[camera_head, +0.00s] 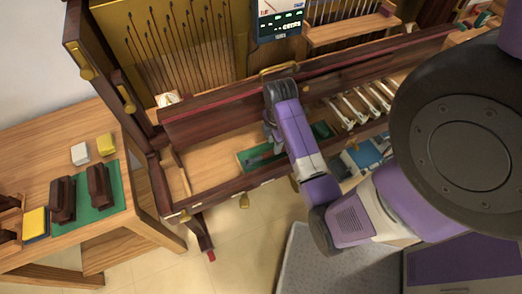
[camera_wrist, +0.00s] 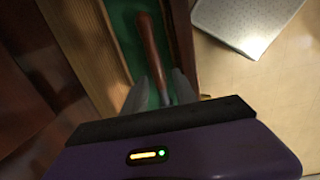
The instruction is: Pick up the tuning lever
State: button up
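The tuning lever (camera_wrist: 149,47) has a reddish-brown wooden handle and a greyish shaft, and lies on a green mat (camera_wrist: 123,22) in the wrist view. My gripper (camera_wrist: 160,92) is close over the lever. Its two grey fingers stand apart on either side of the shaft, with the handle extending beyond the fingertips. I see no clear contact between fingers and shaft. In the head view my gripper (camera_head: 273,138) points down at the green mat (camera_head: 246,157) in the piano's key bed. A dark part on the mat there is too small to name surely.
The wooden piano frame (camera_head: 180,206) surrounds the mat, with a long red-edged rail (camera_head: 220,112) behind it. Pale key parts (camera_head: 350,110) stand to the right. A side table (camera_head: 50,150) at left holds dark wooden blocks (camera_head: 97,184) on another green mat.

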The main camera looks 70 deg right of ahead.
aim_at(272, 151)
jog(key=shift+w+d+r+y, duration=0.3)
jog(key=shift+w+d+r, duration=0.1)
jog(key=shift+d, duration=0.15)
jog(key=shift+a+f, duration=0.2)
jog(key=shift+f, duration=3.55)
grip_shut()
